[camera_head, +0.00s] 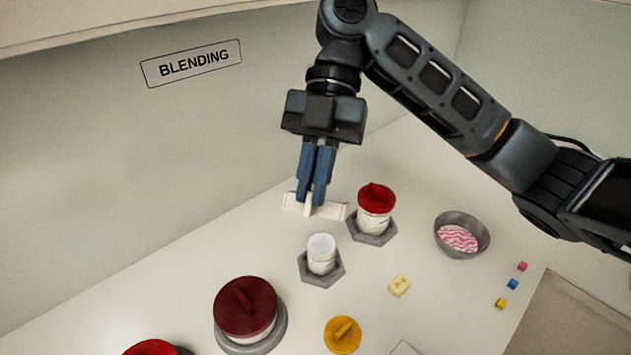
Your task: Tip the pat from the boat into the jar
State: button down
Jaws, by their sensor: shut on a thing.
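My gripper (315,205) is shut on a white, shallow trough-like piece, which looks like the boat (332,211). It holds the boat above the counter, behind and slightly left of the open jar. I cannot see what lies inside the boat. An open white jar (322,266) stands upright on a grey hexagonal base (309,279). A small yellow block with markings, perhaps the pat (399,286), lies on the counter right of the open jar and apart from it.
A red-lidded jar (374,218) stands close right of the boat. A dark-red-lidded pot (245,306), another red lid (151,348) and a yellow lid (343,335) are in front. A grey bowl (482,237) with pink-striped contents and small coloured cubes (513,284) are right.

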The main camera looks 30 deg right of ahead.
jog(key=shift+s+a+r+t+h, duration=0.2)
jog(key=shift+r+t+h, duration=0.2)
jog(key=shift+t+h, duration=0.2)
jog(key=shift+s+a+r+t+h, duration=0.15)
jog(key=shift+r+t+h, duration=0.25)
jog(key=shift+t+h, duration=0.2)
jog(key=t+h, duration=0.1)
jog(key=r+t+h, duration=0.1)
jog(key=t+h, duration=0.1)
jog(key=shift+s+a+r+h, duration=0.3)
jog(key=shift+a+r, duration=0.1)
